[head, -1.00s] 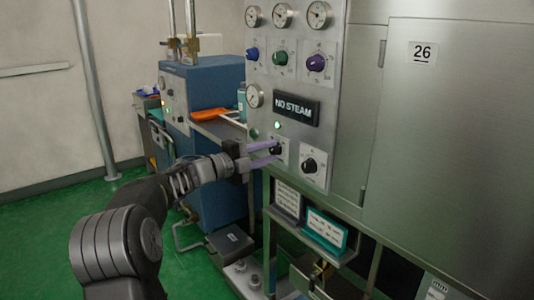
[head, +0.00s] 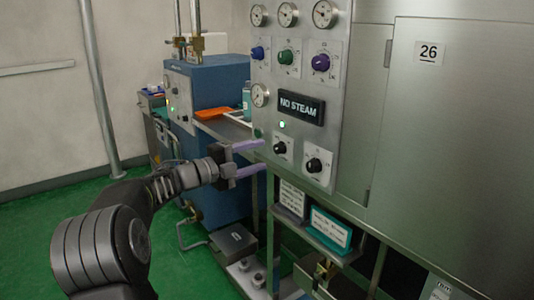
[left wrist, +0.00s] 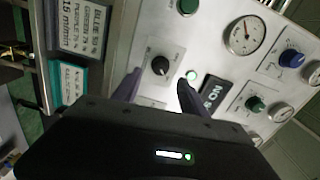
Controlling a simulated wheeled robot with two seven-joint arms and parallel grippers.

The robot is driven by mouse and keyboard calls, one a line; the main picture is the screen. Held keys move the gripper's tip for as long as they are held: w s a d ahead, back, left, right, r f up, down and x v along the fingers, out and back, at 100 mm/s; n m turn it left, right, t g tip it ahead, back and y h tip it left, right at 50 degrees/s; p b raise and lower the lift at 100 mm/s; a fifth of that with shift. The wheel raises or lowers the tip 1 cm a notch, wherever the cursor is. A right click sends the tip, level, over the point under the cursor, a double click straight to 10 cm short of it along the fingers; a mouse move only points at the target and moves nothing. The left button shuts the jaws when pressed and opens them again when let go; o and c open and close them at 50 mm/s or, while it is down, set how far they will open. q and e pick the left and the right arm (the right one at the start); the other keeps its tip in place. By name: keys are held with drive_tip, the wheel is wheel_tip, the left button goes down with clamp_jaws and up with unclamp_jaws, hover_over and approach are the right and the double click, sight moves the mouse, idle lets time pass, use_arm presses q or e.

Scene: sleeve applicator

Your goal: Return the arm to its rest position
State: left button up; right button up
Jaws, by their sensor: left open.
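My left gripper (head: 258,159) is open and empty, just left of the control panel (head: 333,110) in the head view. Its two purple fingers point toward the panel. The left black knob (head: 280,148) on the panel stands a little apart from the fingertips, to their right. In the left wrist view, that black knob (left wrist: 160,66) shows beyond the gap between the two fingers (left wrist: 157,91), and nothing is held. My right gripper is not in view.
A second black knob (head: 314,165) sits right of the first. Gauges, coloured knobs and a NO STEAM sign (head: 300,107) are above. A blue machine (head: 215,85) stands behind my arm. Green floor (head: 35,232) is clear at left.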

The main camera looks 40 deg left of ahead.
use_arm(q)
drive_tip(key=shift+v, duration=1.25)
